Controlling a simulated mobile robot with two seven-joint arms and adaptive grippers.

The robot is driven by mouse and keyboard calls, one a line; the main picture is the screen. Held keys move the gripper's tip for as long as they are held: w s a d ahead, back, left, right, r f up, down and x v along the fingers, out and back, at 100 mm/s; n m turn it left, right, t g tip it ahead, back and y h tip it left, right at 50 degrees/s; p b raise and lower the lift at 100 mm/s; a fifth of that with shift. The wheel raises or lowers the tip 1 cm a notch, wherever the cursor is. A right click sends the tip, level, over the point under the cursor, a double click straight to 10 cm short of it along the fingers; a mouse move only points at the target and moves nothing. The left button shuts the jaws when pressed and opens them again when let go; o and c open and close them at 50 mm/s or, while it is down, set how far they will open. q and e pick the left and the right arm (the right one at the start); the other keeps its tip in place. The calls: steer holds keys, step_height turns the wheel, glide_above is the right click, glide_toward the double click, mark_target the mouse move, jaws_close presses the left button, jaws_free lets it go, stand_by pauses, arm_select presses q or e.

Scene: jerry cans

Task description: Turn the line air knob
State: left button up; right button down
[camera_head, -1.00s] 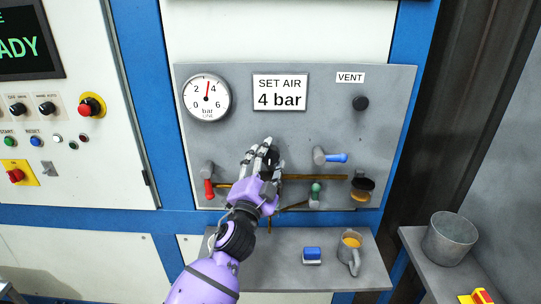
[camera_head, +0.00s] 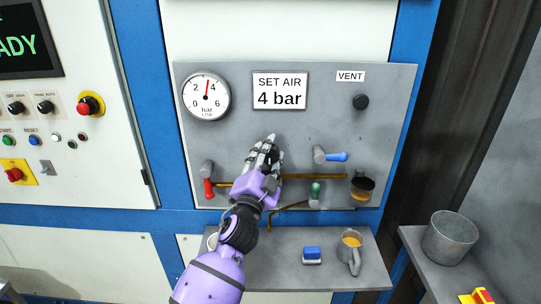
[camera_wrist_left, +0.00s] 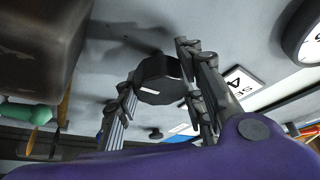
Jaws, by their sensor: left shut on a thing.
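My left gripper (camera_head: 266,147) reaches up to the grey panel (camera_head: 300,130) from the lower left. In the left wrist view its fingers (camera_wrist_left: 158,75) are shut on a dark faceted knob (camera_wrist_left: 157,82) on the panel. In the head view the hand hides most of this knob, and no label for it is readable. A round line gauge (camera_head: 206,97), marked in bar, is at the panel's upper left. Its red needle points nearly straight up, between 2 and 4. A sign (camera_head: 280,91) reads "SET AIR 4 bar". My right gripper is in neither view.
A black vent knob (camera_head: 361,102) is at upper right. Red (camera_head: 209,188), blue (camera_head: 337,157) and green (camera_head: 316,189) valve handles and a brown pipe (camera_head: 318,176) surround the hand. A shelf (camera_head: 282,276) below holds a blue-topped block (camera_head: 312,255) and a mug (camera_head: 350,252).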

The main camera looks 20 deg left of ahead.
arm_select(q)
steer(key=shift+d+f+n, duration=0.1)
steer(key=shift+f+n, duration=0.3)
steer(key=shift+n, duration=0.1)
steer(key=shift+r+b, duration=0.1)
steer(key=shift+b, duration=0.2)
steer(key=shift+r, duration=0.15)
steer(key=o, duration=1.1)
steer(key=shift+d, duration=0.1)
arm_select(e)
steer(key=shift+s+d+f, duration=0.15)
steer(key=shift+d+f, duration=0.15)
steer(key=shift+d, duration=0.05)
arm_select(q)
steer(key=shift+r, duration=0.1)
steer(key=v, duration=1.2)
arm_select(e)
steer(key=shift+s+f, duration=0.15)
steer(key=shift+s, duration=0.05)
